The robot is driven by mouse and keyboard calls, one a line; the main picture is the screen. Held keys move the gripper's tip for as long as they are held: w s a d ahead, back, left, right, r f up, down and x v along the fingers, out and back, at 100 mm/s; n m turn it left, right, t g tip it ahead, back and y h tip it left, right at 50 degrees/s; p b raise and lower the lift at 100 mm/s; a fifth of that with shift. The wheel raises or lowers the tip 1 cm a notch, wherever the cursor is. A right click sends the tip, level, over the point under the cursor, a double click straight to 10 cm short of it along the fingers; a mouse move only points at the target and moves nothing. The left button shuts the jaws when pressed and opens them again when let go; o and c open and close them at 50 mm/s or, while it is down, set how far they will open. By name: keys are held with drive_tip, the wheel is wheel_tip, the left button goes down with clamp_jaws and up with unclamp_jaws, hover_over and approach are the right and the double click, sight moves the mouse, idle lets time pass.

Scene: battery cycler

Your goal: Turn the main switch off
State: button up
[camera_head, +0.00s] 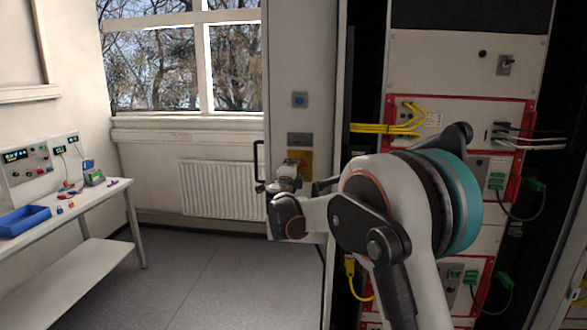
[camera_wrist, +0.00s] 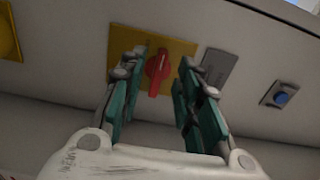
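The main switch is a red rotary handle (camera_wrist: 157,74) on a yellow plate (camera_wrist: 181,48), seen in the wrist view. Its long side runs nearly up and down in that picture, slightly tilted. My gripper (camera_wrist: 158,68) is open, with one teal-padded finger on each side of the handle and a visible gap to both. How deep the fingertips reach is hard to tell. In the head view the yellow plate (camera_head: 306,158) shows on the grey cabinet panel, partly covered by my gripper (camera_head: 289,172); the red handle is hidden there.
A grey label plate (camera_wrist: 217,66) and a blue button (camera_wrist: 281,98) sit on the same panel. The rack on the right holds red-framed units with yellow cables (camera_head: 388,128). A bench (camera_head: 75,215) with a blue tray (camera_head: 22,220) stands left; the floor between is clear.

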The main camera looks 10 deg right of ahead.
drive_tip(key=v, duration=0.8)
drive_tip(key=shift+s, duration=0.2)
drive_tip(key=shift+r, duration=0.1)
drive_tip(key=s+a+r+n+t+y+b, duration=0.25)
drive_tip(key=s+r+n+y, duration=0.25)
drive_tip(key=s+n, duration=0.3)
drive_tip(key=s+a+f+n+g+y+b, duration=0.25)
drive_tip(key=s+n+g+y, duration=0.35)
drive_tip(key=s, duration=0.5)
drive_tip(key=s+d+f+n+g+h+b, duration=0.1)
drive_tip(key=s+d+f+n+g+b, duration=0.1)
drive_tip(key=s+f, duration=0.7)
drive_tip(key=s+d+f+n+g+h+b, duration=0.2)
drive_tip(key=s+d+f+n, duration=0.1)
drive_tip(key=s+f, duration=0.6)
drive_tip(key=s+d+f+n+g+h+b, duration=0.2)
drive_tip(key=s+d+f, duration=0.3)
drive_tip(key=s, duration=0.8)
wheel_tip(320, 180, down, 4)
drive_tip(key=shift+r+g, duration=0.1)
drive_tip(key=shift+g, duration=0.25)
